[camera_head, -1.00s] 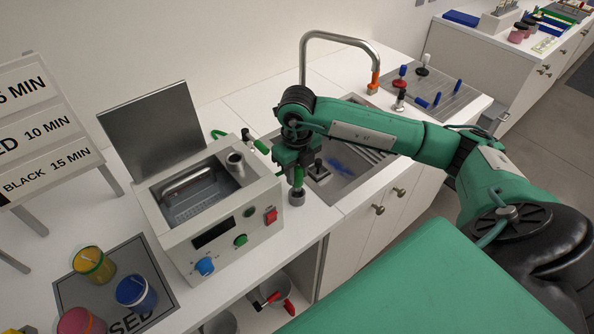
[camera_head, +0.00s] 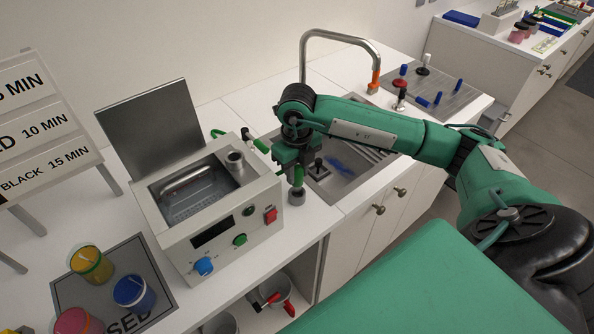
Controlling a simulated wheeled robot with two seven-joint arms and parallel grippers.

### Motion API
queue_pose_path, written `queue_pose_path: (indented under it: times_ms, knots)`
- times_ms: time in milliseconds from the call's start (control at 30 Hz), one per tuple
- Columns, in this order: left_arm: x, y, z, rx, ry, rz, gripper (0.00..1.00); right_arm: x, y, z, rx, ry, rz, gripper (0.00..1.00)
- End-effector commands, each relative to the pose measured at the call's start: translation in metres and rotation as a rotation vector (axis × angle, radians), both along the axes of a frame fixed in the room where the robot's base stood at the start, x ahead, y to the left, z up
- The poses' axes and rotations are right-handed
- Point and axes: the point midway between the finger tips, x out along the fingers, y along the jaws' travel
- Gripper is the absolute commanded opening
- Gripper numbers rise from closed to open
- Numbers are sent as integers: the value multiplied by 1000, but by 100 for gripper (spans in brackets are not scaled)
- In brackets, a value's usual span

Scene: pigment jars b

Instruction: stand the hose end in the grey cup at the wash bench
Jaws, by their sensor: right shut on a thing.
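The green hose shows as a short loop (camera_head: 219,134) behind the grey machine and a piece (camera_head: 261,146) beside my right gripper. My right gripper (camera_head: 297,168) points down at the counter edge between machine and sink, shut on the green hose end (camera_head: 298,178). The small grey cup (camera_head: 297,197) stands on the counter directly below it. The hose end is roughly upright, its lower tip at the cup's mouth; I cannot tell how far inside it is. The gripper hides part of the hose. My left gripper is not in view.
The machine (camera_head: 226,229) has an open basin and raised lid (camera_head: 152,130). The sink (camera_head: 345,182) with its tap (camera_head: 340,37) lies right of the cup. Yellow (camera_head: 92,265), blue (camera_head: 134,293) and pink (camera_head: 76,322) jars stand on a grey mat (camera_head: 165,297).

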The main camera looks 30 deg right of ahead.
Motion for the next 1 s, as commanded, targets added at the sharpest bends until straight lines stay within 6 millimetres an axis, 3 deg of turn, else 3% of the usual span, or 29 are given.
queue_pose_path:
  times_ms: [1000]
  knots:
    - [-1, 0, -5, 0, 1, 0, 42, 0, 0, 0, 1, 0, 0, 0]
